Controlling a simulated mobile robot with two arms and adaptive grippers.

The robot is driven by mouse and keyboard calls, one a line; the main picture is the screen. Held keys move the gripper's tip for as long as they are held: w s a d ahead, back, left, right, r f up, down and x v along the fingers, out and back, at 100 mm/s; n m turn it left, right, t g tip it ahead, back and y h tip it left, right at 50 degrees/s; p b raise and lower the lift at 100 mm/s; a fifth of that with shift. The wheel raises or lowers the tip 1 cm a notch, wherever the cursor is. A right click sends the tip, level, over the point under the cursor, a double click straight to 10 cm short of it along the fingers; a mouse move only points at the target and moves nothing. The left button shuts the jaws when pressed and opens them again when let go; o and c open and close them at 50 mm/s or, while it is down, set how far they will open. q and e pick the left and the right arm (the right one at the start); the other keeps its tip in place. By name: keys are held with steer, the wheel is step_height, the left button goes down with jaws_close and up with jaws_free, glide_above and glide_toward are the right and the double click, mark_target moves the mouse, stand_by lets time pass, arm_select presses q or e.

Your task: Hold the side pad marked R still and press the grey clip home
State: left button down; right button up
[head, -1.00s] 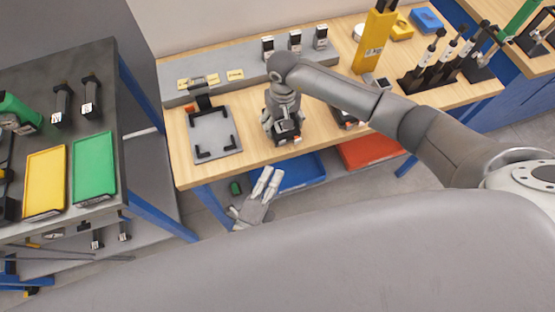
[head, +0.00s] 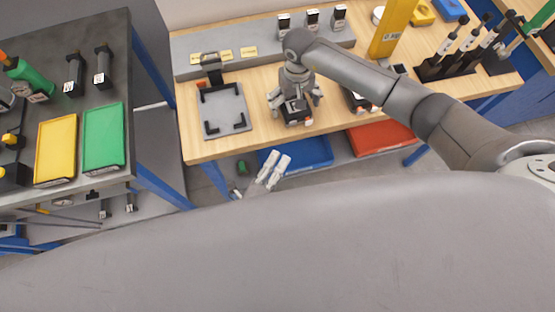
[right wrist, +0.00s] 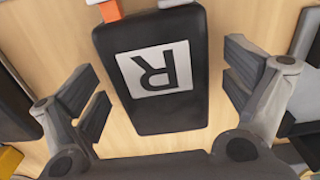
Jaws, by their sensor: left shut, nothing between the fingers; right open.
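The side pad marked R (right wrist: 165,72) is a black block with a white label, lying on the wooden bench in the right wrist view. It also shows in the head view (head: 296,113). My right gripper (head: 296,100) is over it, fingers open on either side, with gaps between them and the pad in the right wrist view (right wrist: 168,95). An orange piece (right wrist: 110,10) and a pale grey piece (right wrist: 175,3) sit at the pad's far end; I cannot tell if the grey one is the clip. My left gripper (head: 275,171) is shut and empty, in front of the bench edge.
A grey plate with black corner brackets (head: 224,108) lies left of the pad. Another black part (head: 358,100) is to the right. Blue (head: 305,152) and red (head: 380,138) bins are under the bench. A dark cart with yellow and green trays (head: 104,138) stands at left.

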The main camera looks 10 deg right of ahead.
mark_target(294, 102)
step_height(294, 102, up, 12)
stand_by(0.5)
